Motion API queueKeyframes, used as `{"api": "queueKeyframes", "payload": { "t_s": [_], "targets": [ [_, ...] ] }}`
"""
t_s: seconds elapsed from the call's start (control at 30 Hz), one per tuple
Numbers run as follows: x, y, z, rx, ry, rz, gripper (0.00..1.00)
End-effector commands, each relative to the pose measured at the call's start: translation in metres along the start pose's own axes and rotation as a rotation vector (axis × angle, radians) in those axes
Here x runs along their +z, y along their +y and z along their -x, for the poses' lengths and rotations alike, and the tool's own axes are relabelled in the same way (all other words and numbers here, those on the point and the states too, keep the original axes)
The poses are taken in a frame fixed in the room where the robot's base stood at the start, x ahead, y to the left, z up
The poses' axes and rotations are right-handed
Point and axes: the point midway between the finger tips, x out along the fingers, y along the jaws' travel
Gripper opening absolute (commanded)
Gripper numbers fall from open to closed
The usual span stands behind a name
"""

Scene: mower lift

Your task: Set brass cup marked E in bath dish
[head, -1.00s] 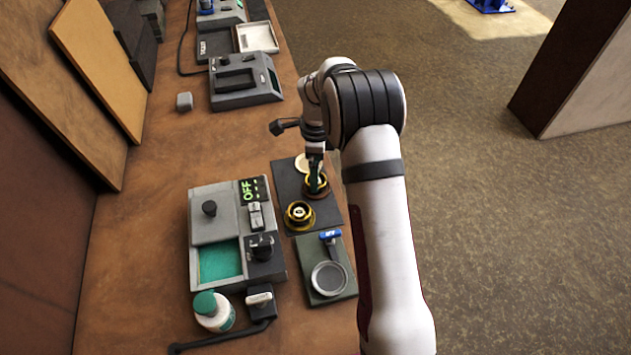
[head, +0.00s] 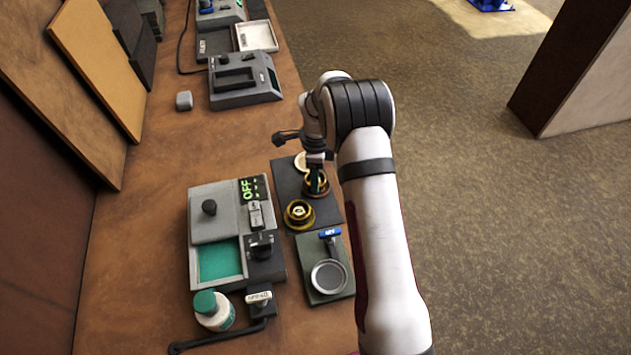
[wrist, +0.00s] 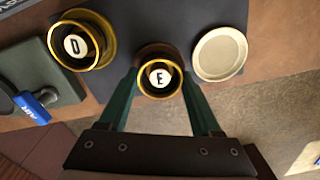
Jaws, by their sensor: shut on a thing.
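The brass cup marked E (wrist: 160,77) is between the two green fingers of my gripper (wrist: 160,92), which is shut on it. In the head view the same cup (head: 316,191) sits at the fingertips, over the dark mat (head: 291,182); I cannot tell if it touches the mat. A brass cup marked D (wrist: 77,45) stands beside it, nearer the front in the head view (head: 299,213). A grey device (head: 215,225) has an open basin with a teal surface (head: 220,261); I cannot tell if this is the bath dish.
A cream round dish (wrist: 220,53) is on the mat's far end. A green plate (head: 309,249) carries a round grey dish (head: 329,277) and a blue AIR lever (head: 329,234). A white bottle with a green cap (head: 212,310) stands at the front. Bare table lies left of the device.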

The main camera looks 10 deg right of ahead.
Motion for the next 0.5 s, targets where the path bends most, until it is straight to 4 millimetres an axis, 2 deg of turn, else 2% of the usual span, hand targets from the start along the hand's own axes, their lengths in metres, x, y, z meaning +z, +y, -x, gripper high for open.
{"api": "queueKeyframes", "payload": {
  "t_s": [0.27,0.47,0.5],
  "targets": [
    [0.000,-0.001,0.006,-0.001,0.000,0.000,0.00],
    [0.000,-0.001,0.039,-0.003,0.001,-0.001,0.00],
    [-0.006,0.000,0.046,-0.002,0.002,-0.003,0.00]
  ]
}}
